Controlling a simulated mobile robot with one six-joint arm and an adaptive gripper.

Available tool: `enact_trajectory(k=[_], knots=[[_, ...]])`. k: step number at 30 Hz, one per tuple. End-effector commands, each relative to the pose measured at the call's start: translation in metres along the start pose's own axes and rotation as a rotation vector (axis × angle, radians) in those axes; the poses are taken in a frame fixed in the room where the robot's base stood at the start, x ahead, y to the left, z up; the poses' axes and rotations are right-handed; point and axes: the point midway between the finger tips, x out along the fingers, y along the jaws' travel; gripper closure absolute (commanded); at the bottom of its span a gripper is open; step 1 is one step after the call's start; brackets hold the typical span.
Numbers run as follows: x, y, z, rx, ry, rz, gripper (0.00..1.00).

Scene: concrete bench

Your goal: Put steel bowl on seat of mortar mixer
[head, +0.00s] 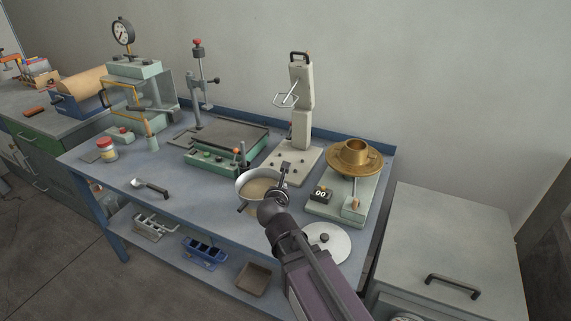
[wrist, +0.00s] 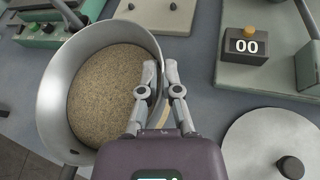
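The steel bowl (head: 242,191) holds grainy tan material and stands out in front of the mixer base. It fills the left of the wrist view (wrist: 52,95). My gripper (head: 285,172) is at its right rim. In the wrist view my gripper (wrist: 161,72) has one finger inside the bowl and one outside, closed on the wall. I cannot tell whether the bowl touches the bench. The mortar mixer (head: 301,100) is a pale column with a wire paddle, its head tilted up. Its flat base, the seat (head: 297,158), has small pins and looks empty; it shows partly in the wrist view (wrist: 155,12).
A round white lid (head: 327,243) lies near the front edge. A green flat-topped machine (head: 226,145) stands left of the mixer. A scoop (head: 150,187) lies front left.

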Motion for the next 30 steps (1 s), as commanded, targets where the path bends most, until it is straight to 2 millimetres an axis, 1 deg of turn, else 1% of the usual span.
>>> enact_trajectory(k=[6, 10, 14, 21, 25, 30], knots=[[0.0, 0.001, 0.001, 0.003, -0.001, 0.0, 1.0], [0.007, -0.004, 0.008, 0.022, -0.003, -0.028, 1.0], [0.021, -0.017, 0.022, 0.07, -0.009, -0.088, 1.0], [0.049, -0.051, 0.052, 0.179, -0.037, -0.228, 1.0], [0.055, -0.062, 0.059, 0.214, -0.05, -0.269, 1.0], [0.056, -0.066, 0.059, 0.223, -0.053, -0.28, 1.0]])
